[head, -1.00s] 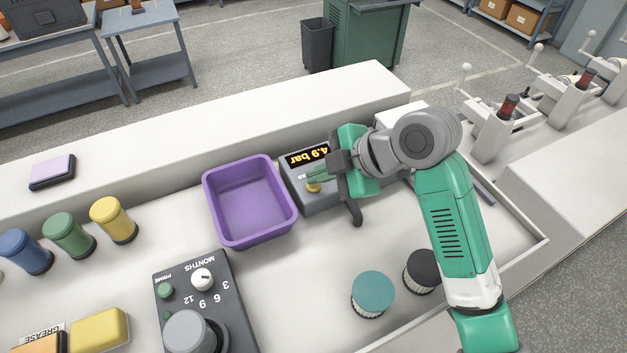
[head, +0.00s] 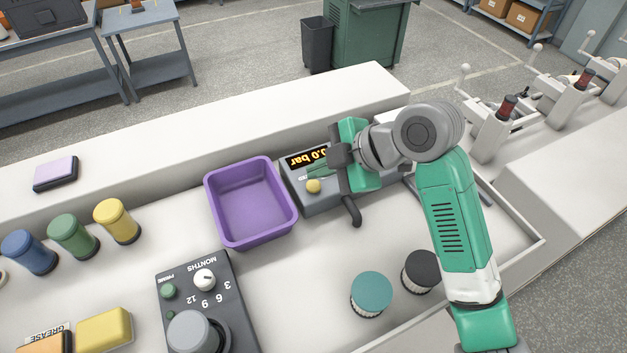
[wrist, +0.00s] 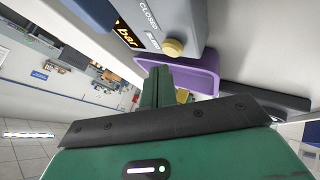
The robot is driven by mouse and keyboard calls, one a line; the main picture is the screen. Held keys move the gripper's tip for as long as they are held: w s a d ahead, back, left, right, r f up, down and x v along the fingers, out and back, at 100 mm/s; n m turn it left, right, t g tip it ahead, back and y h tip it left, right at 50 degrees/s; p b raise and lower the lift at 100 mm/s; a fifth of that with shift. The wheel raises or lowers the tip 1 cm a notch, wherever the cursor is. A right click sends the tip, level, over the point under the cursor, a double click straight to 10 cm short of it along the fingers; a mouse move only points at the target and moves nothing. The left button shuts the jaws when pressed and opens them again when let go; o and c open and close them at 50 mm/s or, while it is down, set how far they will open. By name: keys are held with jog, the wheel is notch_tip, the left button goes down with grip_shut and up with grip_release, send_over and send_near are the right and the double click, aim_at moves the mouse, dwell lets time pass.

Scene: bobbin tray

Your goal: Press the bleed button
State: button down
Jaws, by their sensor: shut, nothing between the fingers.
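The grey box (head: 322,202) stands right of the purple tray, with an orange display (head: 303,159) that reads upside down, apparently 0.0 bar. The yellow bleed button (head: 313,186) is on its face. In the wrist view the button (wrist: 173,47) sits beside partly visible lettering, including "CLOSED". My gripper (head: 318,171) is shut and empty, its green fingers just behind the button in the head view. In the wrist view the fingers (wrist: 158,85) end below the button, with a small gap seeming to show. My gripper hides the box's right part.
The purple tray (head: 209,210) is close left of the box. A black lever handle (head: 351,212) hangs beside my gripper. Teal (head: 371,293) and black (head: 420,271) round filters stand in front. A dial panel (head: 226,285) stands front left. The bench between panel and filters is clear.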

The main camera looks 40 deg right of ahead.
aim_at(320, 185)
notch_tip(320, 185, up, 5)
jog(key=p, duration=0.2)
jog(key=shift+p, duration=0.4)
jog(key=shift+f, duration=0.1)
dwell(0.4)
jog(key=w+a+r+m+t+p, duration=0.15)
jog(key=w+a+r+t, duration=0.25)
jog(key=a+r, duration=0.6)
jog(key=w+a+r+m+t, duration=0.35)
jog(key=a+r, duration=0.35)
jog(key=a, duration=0.4)
jog(key=s+a+r+m+t+h+p, duration=0.1)
jog(key=s+a+r+m+t+h, duration=0.1)
jog(key=s+a+r+m+t, duration=0.6)
jog(key=s+a+r+t, duration=0.1)
jog(key=s+a+r, duration=0.1)
jog(key=s+r, duration=0.2)
notch_tip(320, 185, up, 3)
jog(key=shift+s+a+f+h, duration=0.1)
jog(key=shift+s+a+h, duration=0.25)
jog(key=shift+s+h, duration=0.05)
dwell(0.9)
